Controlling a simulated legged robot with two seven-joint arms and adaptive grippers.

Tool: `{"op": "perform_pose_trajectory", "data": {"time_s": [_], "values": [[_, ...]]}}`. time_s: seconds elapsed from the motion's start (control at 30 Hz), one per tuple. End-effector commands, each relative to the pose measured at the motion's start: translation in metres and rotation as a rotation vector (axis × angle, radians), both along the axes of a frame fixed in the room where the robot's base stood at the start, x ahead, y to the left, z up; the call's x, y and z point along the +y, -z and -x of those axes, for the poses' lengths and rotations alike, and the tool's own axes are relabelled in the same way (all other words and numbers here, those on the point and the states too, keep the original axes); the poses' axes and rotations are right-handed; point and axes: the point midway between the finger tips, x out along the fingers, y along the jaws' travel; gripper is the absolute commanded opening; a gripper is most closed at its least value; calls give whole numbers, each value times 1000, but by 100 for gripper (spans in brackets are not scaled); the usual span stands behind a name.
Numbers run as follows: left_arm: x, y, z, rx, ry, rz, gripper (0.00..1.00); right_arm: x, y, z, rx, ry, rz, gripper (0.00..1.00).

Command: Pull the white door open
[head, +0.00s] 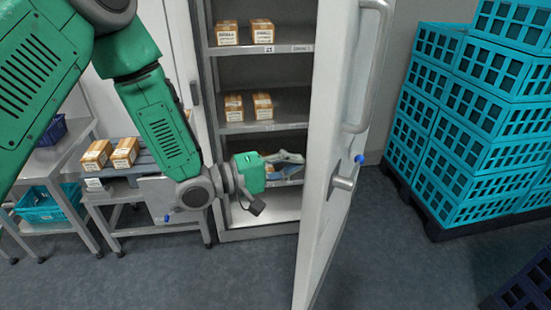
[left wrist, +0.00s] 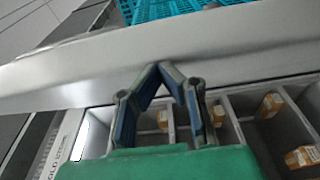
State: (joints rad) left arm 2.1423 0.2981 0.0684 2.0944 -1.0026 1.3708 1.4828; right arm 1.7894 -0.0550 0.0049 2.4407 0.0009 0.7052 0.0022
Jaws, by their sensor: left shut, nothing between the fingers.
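The white door (head: 323,125) stands partly open, swung out from the shelved cabinet (head: 212,150). Its long bar handle (head: 367,70) and a lower lever latch (head: 344,183) are on the face turned to the right. My left gripper (head: 298,165) is in the opening between cabinet and door, on the door's inner side. Its fingers are shut and empty, pointing at the door. In the left wrist view the fingertips (left wrist: 160,68) come together close to the door's pale panel (left wrist: 235,45). I cannot tell whether they touch it. My right gripper is not in view.
Cartons (head: 262,31) sit on the cabinet shelves. Stacked teal crates (head: 480,130) stand on a dark pallet to the right. A steel table (head: 155,190) with cartons is at the left.

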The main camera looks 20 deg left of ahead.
Motion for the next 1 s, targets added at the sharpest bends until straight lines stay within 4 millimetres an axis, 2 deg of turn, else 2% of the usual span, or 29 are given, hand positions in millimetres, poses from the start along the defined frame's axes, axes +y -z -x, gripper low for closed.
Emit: {"op": "perform_pose_trajectory", "data": {"time_s": [0.2, 0.53, 0.7, 0.87, 1.0], "values": [[-19, -1, 0, -1, 1, -4, 0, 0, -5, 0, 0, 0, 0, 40], [-17, 0, 0, -1, -1, -1, 0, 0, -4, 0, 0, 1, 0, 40], [-23, 1, 1, -1, -8, 1, 0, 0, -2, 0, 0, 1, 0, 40], [-52, 1, 4, 0, -35, 1, 0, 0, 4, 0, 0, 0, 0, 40], [-96, 2, 5, 2, -83, 0, 0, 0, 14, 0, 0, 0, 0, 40]]}}
